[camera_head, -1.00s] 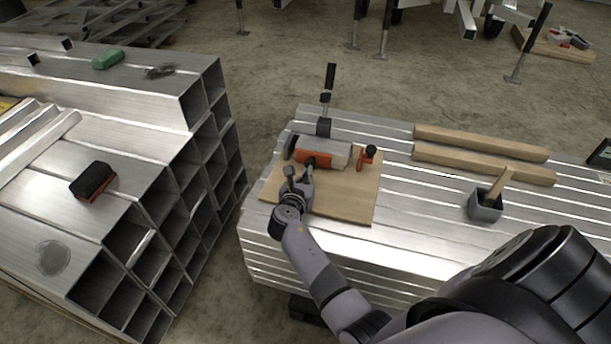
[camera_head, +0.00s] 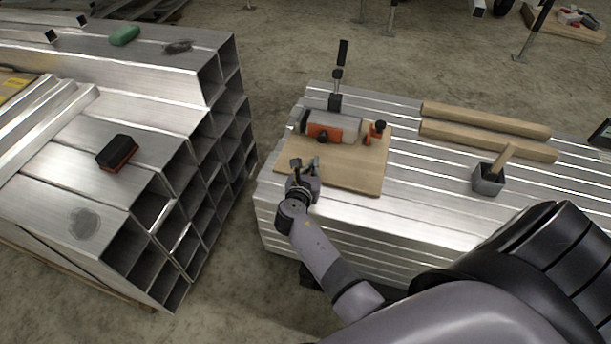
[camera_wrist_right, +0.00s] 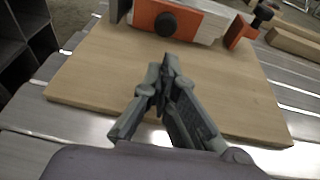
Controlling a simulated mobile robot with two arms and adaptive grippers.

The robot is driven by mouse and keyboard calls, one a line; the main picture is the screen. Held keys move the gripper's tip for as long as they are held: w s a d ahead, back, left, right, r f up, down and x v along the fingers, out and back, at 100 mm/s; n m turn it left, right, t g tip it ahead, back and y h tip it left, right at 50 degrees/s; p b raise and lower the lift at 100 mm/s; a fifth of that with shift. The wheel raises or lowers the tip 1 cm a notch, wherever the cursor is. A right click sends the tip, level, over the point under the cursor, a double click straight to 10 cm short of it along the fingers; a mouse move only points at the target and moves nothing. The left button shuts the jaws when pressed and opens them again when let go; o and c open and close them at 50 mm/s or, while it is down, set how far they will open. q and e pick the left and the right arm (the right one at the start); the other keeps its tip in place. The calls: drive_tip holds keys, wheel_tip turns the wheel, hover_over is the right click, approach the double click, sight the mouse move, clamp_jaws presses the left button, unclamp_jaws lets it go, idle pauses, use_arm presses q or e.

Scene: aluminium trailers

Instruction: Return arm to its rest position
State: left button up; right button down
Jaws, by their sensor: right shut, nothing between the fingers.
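My right gripper (camera_head: 304,163) is over the near left edge of the wooden board (camera_head: 352,180), on the near side of the clamped workpiece. In the right wrist view its fingers (camera_wrist_right: 163,75) are together with nothing between them. The orange clamp block (camera_head: 325,133) and the silver tube (camera_head: 348,125) lie at the board's far side, apart from the fingers. My left gripper is not in view.
Two wooden bars (camera_head: 485,120) and a small grey box (camera_head: 488,180) with a brush-like handle lie on the right of the aluminium bench. A stack of square tubes (camera_head: 190,150) stands at left, with a black-and-orange brush (camera_head: 117,152) on top. A gap of floor separates them.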

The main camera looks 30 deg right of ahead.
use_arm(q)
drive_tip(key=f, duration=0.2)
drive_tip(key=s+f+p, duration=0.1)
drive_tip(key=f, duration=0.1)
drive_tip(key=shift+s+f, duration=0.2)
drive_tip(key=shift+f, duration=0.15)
use_arm(e)
drive_tip(key=v, duration=0.6)
